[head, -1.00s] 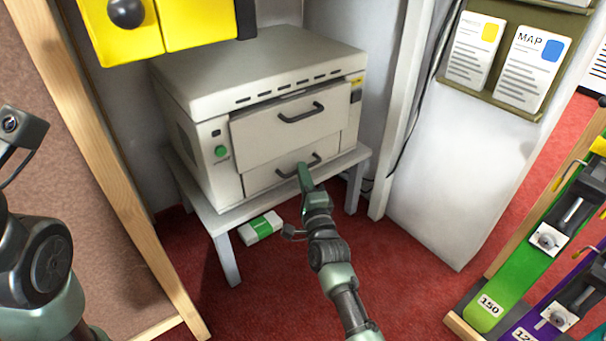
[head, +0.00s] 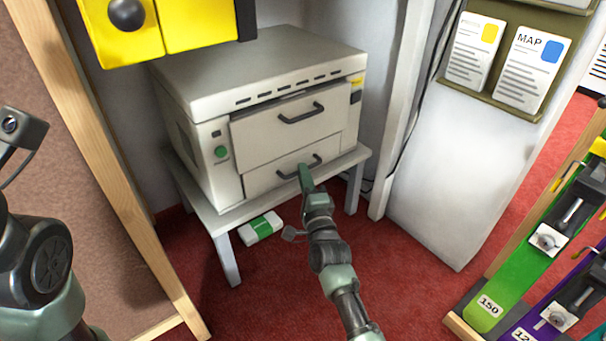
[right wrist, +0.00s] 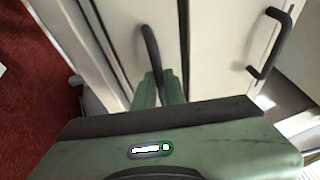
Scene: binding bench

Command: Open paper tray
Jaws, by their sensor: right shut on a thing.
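A cream printer-like machine (head: 270,72) stands on a low white table. Its lower front drawer, the paper tray (head: 262,182), has a dark curved handle (head: 285,173) and looks closed. My right gripper (head: 305,172) is at this handle, shut on it. In the right wrist view the green fingers (right wrist: 158,88) meet the dark tray handle (right wrist: 150,50). The upper panel (head: 290,128) has its own handle (head: 302,114), which also shows in the right wrist view (right wrist: 265,45). Of my left arm, only links show at the left edge; its gripper is out of the picture.
A green and white paper pack (head: 260,227) lies on the red floor by the white table (head: 226,222). A wooden-framed board (head: 130,170) stands at left, a white wall panel (head: 430,180) at right.

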